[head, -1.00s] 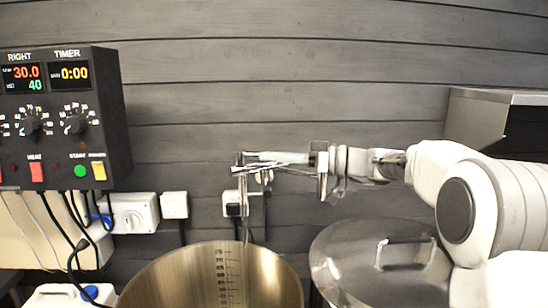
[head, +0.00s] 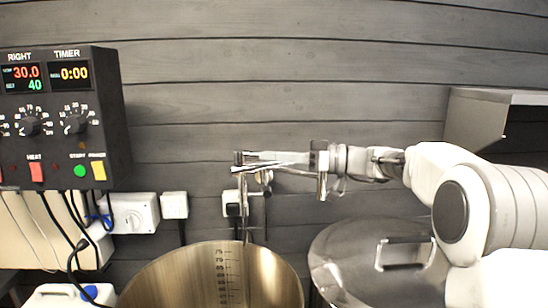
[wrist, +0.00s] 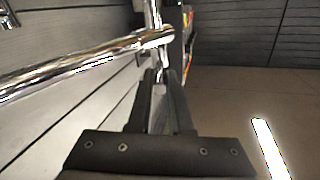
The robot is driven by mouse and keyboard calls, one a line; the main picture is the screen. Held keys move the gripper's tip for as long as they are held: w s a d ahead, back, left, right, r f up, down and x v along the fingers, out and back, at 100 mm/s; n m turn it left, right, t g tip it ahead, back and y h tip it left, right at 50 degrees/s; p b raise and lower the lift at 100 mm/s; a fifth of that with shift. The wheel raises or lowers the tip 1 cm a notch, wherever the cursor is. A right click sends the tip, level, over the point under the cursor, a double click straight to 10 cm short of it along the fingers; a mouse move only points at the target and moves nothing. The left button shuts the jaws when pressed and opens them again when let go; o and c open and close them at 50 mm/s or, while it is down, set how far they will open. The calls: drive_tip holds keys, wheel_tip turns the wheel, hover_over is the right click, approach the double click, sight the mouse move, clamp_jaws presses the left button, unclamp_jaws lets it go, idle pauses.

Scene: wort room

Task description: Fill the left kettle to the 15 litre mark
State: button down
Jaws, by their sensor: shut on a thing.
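The left kettle (head: 165,275) is open at the bottom of the head view, with a brass-coloured inner wall and a dark litre scale (head: 222,275). Only its upper part shows; no water surface is visible, and its lower marks are cut off. A chrome tap (head: 265,178) is above its back rim, and a thin vertical line hangs from it towards the kettle; I cannot tell whether it is water or pipe. My gripper (head: 243,160) reaches in from the right and is shut on part of the tap. The wrist view shows the chrome pipe (wrist: 85,65) just beyond my fingers (wrist: 165,90).
A lidded steel kettle (head: 345,255) with a handle stands on the right. A control box (head: 60,120) with dials and displays hangs on the left, above cables and sockets (head: 134,213). A white canister (head: 55,298) is at lower left. A metal hood (head: 490,120) is at right.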

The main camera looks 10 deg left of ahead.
drive_tip(key=n+g+p, duration=0.1)
drive_tip(key=w+n+g+p, duration=0.1)
drive_tip(key=g, duration=0.1)
drive_tip(key=w+n+g+p, duration=0.1)
drive_tip(key=g+p, duration=0.1)
drive_tip(key=shift+w+a+r+h, duration=0.15)
drive_tip(key=shift+w+r+h, duration=0.05)
drive_tip(key=shift+h, duration=0.1)
drive_tip(key=shift+f, duration=0.1)
drive_tip(key=c, duration=0.8)
unclamp_jaws()
drive_tip(key=shift+c, duration=0.2)
drive_tip(key=v, duration=1.2)
drive_tip(key=shift+p, duration=0.45)
